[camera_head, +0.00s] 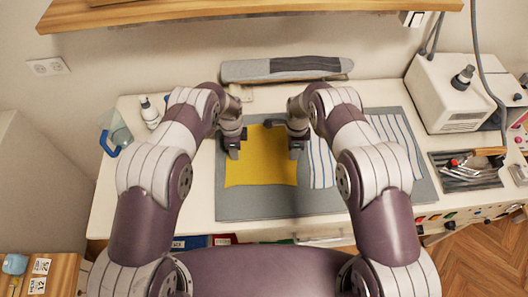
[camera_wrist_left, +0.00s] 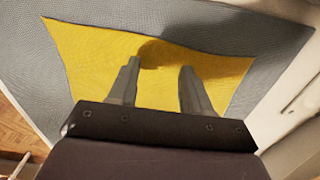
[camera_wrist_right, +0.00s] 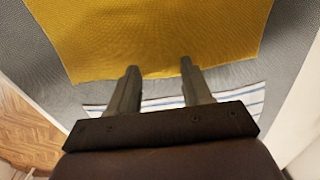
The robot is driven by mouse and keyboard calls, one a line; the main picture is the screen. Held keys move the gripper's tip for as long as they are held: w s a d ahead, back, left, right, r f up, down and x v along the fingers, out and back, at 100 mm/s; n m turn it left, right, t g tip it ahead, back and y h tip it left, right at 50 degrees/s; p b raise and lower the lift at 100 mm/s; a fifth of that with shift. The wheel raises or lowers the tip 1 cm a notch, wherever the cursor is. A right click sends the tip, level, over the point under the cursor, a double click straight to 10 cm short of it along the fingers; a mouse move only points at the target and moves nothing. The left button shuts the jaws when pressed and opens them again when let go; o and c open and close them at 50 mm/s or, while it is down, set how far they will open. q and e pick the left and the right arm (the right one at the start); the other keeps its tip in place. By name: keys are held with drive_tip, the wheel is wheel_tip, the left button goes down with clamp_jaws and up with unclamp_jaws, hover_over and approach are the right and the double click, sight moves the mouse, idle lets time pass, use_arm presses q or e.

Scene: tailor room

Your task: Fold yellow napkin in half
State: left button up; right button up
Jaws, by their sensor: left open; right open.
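The yellow napkin (camera_head: 260,174) lies spread nearly flat on a grey mat (camera_head: 260,207) on the table; the arms hide parts of its left and right edges. My left gripper (camera_head: 234,152) is at the napkin's left side. In the left wrist view its open fingers (camera_wrist_left: 160,68) show against the yellow cloth (camera_wrist_left: 100,55), with nothing between them. My right gripper (camera_head: 296,150) is at the napkin's right side. In the right wrist view its open, empty fingers (camera_wrist_right: 159,67) show near the napkin's edge (camera_wrist_right: 150,40). I cannot tell whether either gripper touches the cloth.
A blue-and-white striped cloth (camera_head: 321,168) lies right of the napkin, partly behind my right arm. A padded board (camera_head: 287,68) is at the back. A white machine (camera_head: 445,95) and a tool tray (camera_head: 466,172) stand right. A white bottle (camera_head: 150,112) stands left.

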use_arm(q)
drive_tip(key=shift+a+f, duration=0.2)
drive_tip(key=shift+f, duration=0.05)
use_arm(e)
drive_tip(key=shift+a+f, duration=0.2)
drive_tip(key=shift+f, duration=0.05)
use_arm(q)
drive_tip(key=shift+s+a, duration=0.3)
drive_tip(key=shift+a, duration=0.05)
use_arm(e)
drive_tip(key=shift+s+a+r, duration=0.15)
drive_tip(key=shift+s+a, duration=0.15)
drive_tip(key=shift+a, duration=0.05)
use_arm(q)
drive_tip(key=shift+r, duration=0.1)
drive_tip(key=shift+d+f, duration=0.2)
use_arm(e)
drive_tip(key=shift+d+f, duration=0.2)
use_arm(q)
drive_tip(key=shift+d, duration=0.1)
drive_tip(key=shift+c, duration=0.7)
use_arm(e)
drive_tip(key=shift+d, duration=0.1)
drive_tip(key=shift+c, duration=0.7)
use_arm(q)
clamp_jaws()
use_arm(e)
clamp_jaws()
use_arm(q)
drive_tip(key=shift+s, duration=0.1)
